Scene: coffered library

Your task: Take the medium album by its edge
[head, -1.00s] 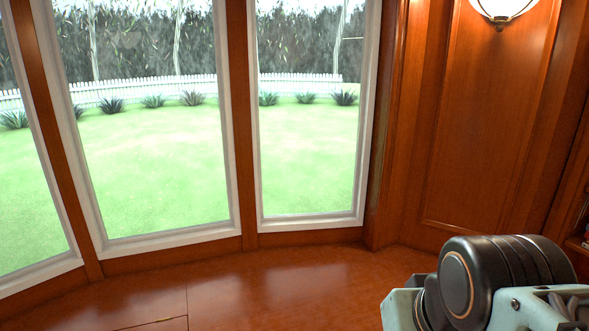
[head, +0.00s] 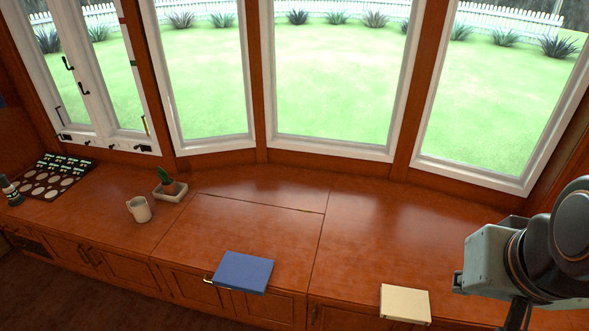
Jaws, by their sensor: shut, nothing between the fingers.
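Two flat albums lie on the wooden window-seat top in the head view. A blue album (head: 243,272) lies at the front edge, left of the picture's middle, and seems to stick out past the edge. A cream album (head: 405,303) lies farther right, also at the front edge. I cannot tell which of them is the medium one. My arm shows at the right side of the view, to the right of the cream album. My gripper's fingertips do not show, and neither album is seen to be held.
A white mug (head: 139,209) and a cactus in a pale square pot (head: 170,192) stand left of the blue album. A dark tray with round pale discs (head: 50,181) lies at far left. Windows (head: 335,70) bound the back. The wooden top (head: 375,230) between is clear.

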